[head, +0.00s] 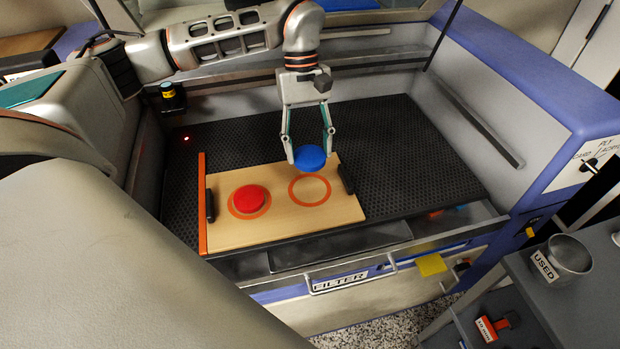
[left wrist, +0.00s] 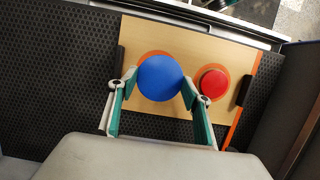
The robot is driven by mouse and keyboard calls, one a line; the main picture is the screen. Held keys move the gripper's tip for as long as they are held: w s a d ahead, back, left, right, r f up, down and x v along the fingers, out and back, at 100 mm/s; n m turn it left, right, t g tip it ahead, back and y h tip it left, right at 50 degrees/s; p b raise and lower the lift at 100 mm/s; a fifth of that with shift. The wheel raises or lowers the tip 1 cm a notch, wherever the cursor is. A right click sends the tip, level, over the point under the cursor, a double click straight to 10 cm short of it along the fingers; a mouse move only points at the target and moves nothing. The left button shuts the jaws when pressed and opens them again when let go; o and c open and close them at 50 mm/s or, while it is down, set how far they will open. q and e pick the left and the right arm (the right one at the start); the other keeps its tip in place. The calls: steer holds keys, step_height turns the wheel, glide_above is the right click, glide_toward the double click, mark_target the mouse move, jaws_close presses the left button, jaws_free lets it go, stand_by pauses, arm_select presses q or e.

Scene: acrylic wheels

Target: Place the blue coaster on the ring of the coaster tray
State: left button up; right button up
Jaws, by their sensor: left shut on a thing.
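The blue coaster (head: 310,157) is a round disc held between the fingertips of my left gripper (head: 309,150). In the head view it appears over the back edge of the empty orange ring (head: 310,190). In the left wrist view the blue coaster (left wrist: 160,78) covers most of that ring, between the fingers of my left gripper (left wrist: 161,88). The coaster tray (head: 280,221) is light wood with an orange strip on its left and dark handles. A red coaster (head: 249,199) lies inside the tray's left ring. My right gripper is not in view.
The tray lies on a black perforated bed (head: 400,150) with free room behind and right of it. Low walls enclose the bed. A metal cup (head: 562,260) labelled USED stands on a grey surface at right. A yellow tab (head: 431,265) sticks out at the front.

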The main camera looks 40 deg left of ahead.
mark_target(306, 146)
arm_select(q)
step_height(306, 146, down, 6)
steer(key=shift+r, duration=0.2)
steer(key=shift+f+b, duration=0.55)
steer(key=shift+f, duration=1.6)
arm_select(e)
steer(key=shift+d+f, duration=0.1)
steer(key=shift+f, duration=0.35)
arm_select(q)
steer(key=shift+f, duration=0.1)
steer(key=o, duration=1.1)
steer(key=shift+w+r, duration=0.15)
steer(key=shift+r, duration=0.3)
steer(key=p+v, duration=0.1)
steer(key=v, duration=0.9)
steer(key=shift+a+r, duration=0.1)
steer(key=shift+r, duration=0.1)
steer(key=shift+a+r, duration=0.1)
steer(key=shift+r, duration=0.3)
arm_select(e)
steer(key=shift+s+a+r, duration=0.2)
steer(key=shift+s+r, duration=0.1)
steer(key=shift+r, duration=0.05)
